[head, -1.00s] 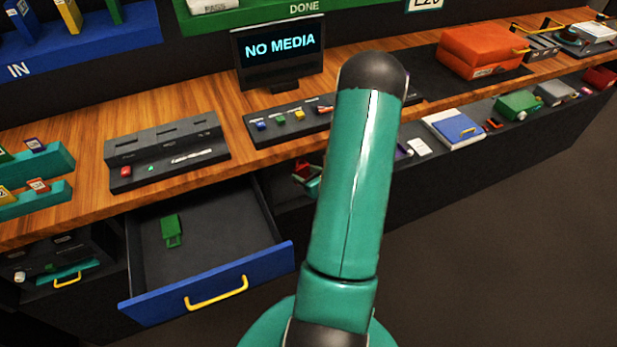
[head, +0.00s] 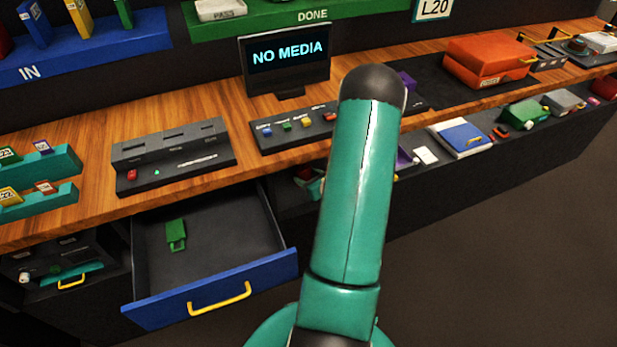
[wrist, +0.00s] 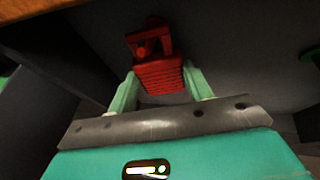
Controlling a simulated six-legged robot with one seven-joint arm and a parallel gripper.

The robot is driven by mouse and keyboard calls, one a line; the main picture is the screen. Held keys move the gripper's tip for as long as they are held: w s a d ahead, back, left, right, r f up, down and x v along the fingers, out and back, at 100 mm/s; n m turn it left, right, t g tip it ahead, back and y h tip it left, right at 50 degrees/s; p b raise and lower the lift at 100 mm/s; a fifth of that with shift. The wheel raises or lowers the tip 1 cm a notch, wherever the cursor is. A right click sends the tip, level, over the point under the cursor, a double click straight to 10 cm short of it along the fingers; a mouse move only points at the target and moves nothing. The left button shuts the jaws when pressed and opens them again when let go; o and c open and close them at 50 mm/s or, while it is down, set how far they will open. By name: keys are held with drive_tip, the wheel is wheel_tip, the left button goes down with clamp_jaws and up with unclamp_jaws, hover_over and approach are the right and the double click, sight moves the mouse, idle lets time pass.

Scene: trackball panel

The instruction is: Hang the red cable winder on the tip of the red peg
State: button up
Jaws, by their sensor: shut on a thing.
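The red cable winder (wrist: 161,74) shows in the wrist view as a ribbed red body between the two pale green fingers. My gripper (wrist: 160,82) is shut on it. Just beyond the ribbed part is a darker red frame-like shape (wrist: 150,42) with a round red spot in it. I cannot tell whether this is part of the winder or the red peg, nor whether they touch. In the head view my arm covers most of the gripper; only a bit of red and teal (head: 308,183) shows left of it, below the counter edge.
An open blue-fronted drawer (head: 215,291) holding a green object (head: 176,235) stands left of my arm. The wooden counter (head: 70,130) carries a black slotted panel (head: 172,158) and a monitor (head: 287,58).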

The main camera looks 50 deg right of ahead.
drive_tip(key=o, duration=1.1)
drive_tip(key=v, duration=1.4)
